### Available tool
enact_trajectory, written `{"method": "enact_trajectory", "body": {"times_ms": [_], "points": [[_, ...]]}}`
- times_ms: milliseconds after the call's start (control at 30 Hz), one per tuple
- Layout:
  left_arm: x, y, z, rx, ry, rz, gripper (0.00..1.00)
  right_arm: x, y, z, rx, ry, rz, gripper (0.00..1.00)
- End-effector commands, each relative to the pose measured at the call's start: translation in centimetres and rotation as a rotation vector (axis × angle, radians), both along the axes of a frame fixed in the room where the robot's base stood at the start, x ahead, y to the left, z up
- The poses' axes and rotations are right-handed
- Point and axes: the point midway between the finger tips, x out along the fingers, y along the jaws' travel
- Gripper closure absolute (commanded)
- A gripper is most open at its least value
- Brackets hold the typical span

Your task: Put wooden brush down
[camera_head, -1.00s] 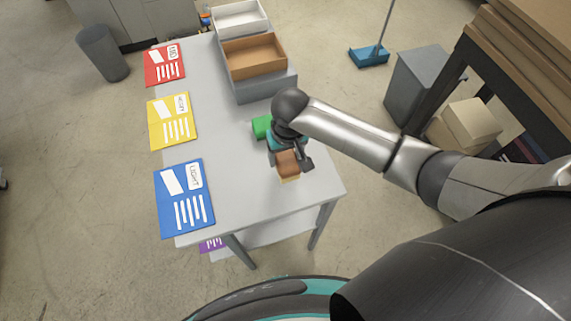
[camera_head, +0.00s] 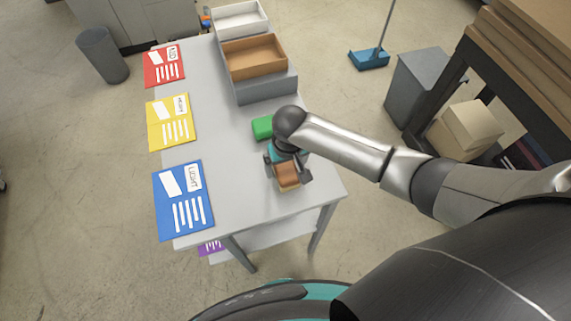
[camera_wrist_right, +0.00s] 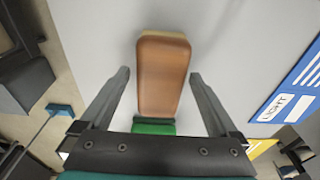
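The wooden brush (camera_head: 288,177) has a brown wooden body and rests on the grey table (camera_head: 232,196) near its front right corner. In the right wrist view, the brush (camera_wrist_right: 162,75) lies between the two fingers of my right gripper (camera_wrist_right: 159,75). A gap shows on each side, so the fingers are open and apart from it. In the head view, my right gripper (camera_head: 287,169) is right over the brush and partly covers it. The bristles are mostly hidden. My left gripper is not in view.
A green block (camera_head: 262,127) lies just behind the gripper. Brown (camera_head: 254,58) and white (camera_head: 241,17) trays stand at the table's back. Red (camera_head: 164,66), yellow (camera_head: 171,122) and blue (camera_head: 183,200) cards line the left edge. The table's middle is clear.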

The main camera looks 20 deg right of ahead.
Motion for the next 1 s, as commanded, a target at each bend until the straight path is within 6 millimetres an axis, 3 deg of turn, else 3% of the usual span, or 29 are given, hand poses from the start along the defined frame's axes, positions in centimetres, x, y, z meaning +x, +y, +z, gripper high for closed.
{"method": "enact_trajectory", "body": {"times_ms": [367,800,1000], "points": [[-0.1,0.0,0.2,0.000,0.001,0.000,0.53,0.0,-0.1,0.7,-0.001,0.000,0.000,0.01],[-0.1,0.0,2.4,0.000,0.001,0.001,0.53,-0.9,-0.1,8.7,0.002,-0.001,0.000,0.01],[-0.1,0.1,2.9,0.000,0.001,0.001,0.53,-1.3,-0.1,11.4,0.000,-0.001,0.000,0.01]]}}
